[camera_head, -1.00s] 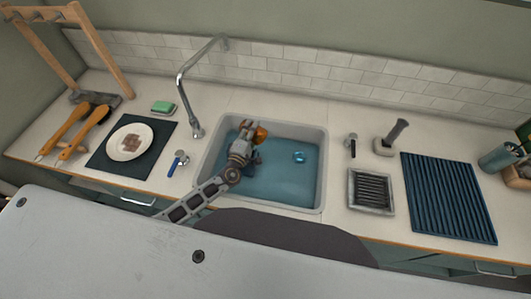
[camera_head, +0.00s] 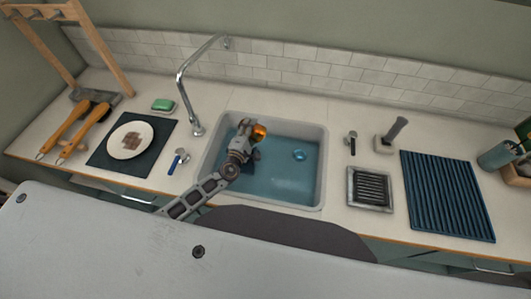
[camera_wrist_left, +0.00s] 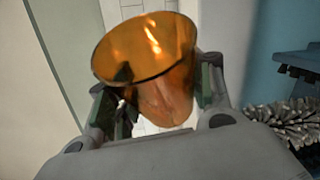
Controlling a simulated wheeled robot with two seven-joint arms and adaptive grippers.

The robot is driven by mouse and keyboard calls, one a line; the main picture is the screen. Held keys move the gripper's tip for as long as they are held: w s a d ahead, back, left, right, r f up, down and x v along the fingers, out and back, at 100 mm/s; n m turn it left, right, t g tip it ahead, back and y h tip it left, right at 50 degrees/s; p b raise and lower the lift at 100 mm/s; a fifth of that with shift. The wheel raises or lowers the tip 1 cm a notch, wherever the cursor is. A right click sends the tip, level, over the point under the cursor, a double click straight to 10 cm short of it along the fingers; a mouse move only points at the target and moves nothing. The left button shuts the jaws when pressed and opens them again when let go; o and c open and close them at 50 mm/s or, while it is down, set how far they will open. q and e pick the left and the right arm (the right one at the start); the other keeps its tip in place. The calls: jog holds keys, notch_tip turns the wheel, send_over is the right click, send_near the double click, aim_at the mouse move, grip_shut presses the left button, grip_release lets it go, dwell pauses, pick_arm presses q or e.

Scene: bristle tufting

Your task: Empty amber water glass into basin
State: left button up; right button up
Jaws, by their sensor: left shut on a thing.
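The amber glass (camera_head: 260,132) is above the left back part of the basin (camera_head: 321,170). My left gripper (camera_head: 246,128) is shut on it. In the left wrist view the glass (camera_wrist_left: 150,75) sits between the two fingers of my left gripper (camera_wrist_left: 157,100), its wide mouth turned partly toward the camera. The glass looks tilted; I cannot tell how far it leans in the room, or whether water is in it. Blue water covers the basin floor. My right gripper is not in view.
The faucet (camera_head: 181,85) rises behind the basin's left corner. A dark mat with a plate (camera_head: 130,141) lies left; a grey rack (camera_head: 370,190) and blue ribbed mat (camera_head: 447,195) lie right. A bristly brush (camera_wrist_left: 298,122) shows near the gripper in the wrist view.

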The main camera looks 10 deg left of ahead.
pick_arm(q)
jog(key=shift+w+a+r+n+g+p, duration=0.15)
jog(key=shift+a+r+n+p, duration=0.1)
jog(key=shift+r+p, duration=0.45)
jog(key=shift+w+a+r+n+g+p, duration=0.15)
jog(key=shift+a+r+n+p, duration=0.15)
jog(key=shift+p, duration=0.65)
jog(key=shift+f+n+g+p, duration=0.3)
jog(key=shift+f+n+p, duration=0.05)
jog(key=shift+n+p, duration=0.3)
jog(key=shift+r+n+g+h, duration=0.25)
jog(key=shift+n+g+h, duration=0.2)
jog(key=shift+n, duration=0.55)
jog(key=shift+r+n+g+h, duration=0.35)
jog(key=shift+r+n+g, duration=0.2)
jog(key=shift+n, duration=0.45)
jog(key=shift+w+a+f+n+g+h, duration=0.3)
jog(key=shift+a+f+n, duration=0.2)
jog(key=shift+n, duration=0.1)
jog(key=shift+w+a+r+n+h, duration=0.15)
jog(key=shift+a+r+n+h, duration=0.2)
jog(key=shift+n, duration=0.15)
jog(key=shift+w+a+f+n+g+h, duration=0.25)
jog(key=shift+a+f+n+g+h, duration=0.2)
jog(key=shift+n, duration=0.35)
jog(key=shift+w+a+r+n+g+h, duration=0.2)
jog(key=shift+r+n+g+h, duration=0.15)
jog(key=shift+n, duration=0.25)
